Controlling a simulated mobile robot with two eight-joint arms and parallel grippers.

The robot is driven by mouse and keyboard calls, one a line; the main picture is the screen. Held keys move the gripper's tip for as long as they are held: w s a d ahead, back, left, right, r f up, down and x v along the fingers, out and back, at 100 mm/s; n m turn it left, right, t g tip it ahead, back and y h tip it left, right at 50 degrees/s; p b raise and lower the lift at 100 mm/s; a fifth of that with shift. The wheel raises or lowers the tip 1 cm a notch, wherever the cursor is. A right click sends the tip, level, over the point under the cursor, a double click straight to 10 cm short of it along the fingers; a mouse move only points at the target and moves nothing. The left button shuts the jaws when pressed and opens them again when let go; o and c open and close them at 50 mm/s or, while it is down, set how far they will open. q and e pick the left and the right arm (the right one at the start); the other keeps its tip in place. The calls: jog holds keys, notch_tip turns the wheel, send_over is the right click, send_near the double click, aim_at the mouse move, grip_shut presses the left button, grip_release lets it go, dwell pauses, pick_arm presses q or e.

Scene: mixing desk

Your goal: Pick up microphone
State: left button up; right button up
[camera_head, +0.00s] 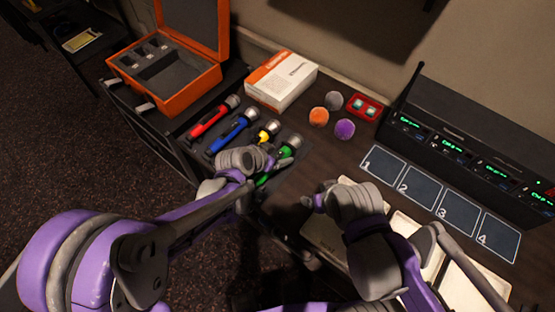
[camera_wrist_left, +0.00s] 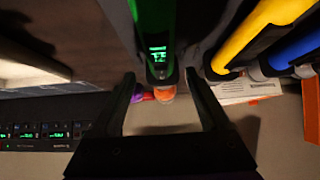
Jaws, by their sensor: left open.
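Several microphones lie side by side on a dark tray: a red one (camera_head: 208,121), a blue one (camera_head: 228,135), a yellow one (camera_head: 264,134) and a green one (camera_head: 263,181). My left gripper (camera_head: 284,163) is over the green microphone and partly hides it. In the left wrist view the green microphone (camera_wrist_left: 157,35), with a lit display, lies in line with the gap between the open fingers of my left gripper (camera_wrist_left: 160,78). I cannot tell if they touch it. My right gripper (camera_head: 309,201) is over the desk's front part; its jaws are unclear.
An open orange case (camera_head: 170,90) stands at the left, with a white and orange box (camera_head: 281,79) beside the microphones. Foam balls (camera_head: 318,117) and a small red tray (camera_head: 364,106) lie behind. Numbered pads (camera_head: 417,188) lie before a black receiver (camera_head: 470,140). Papers (camera_head: 325,237) lie by my right arm.

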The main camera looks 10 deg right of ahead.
aim_at(280, 153)
pick_arm(q)
jog(key=shift+x, duration=1.85)
jog(key=shift+w+a, duration=0.1)
grip_shut()
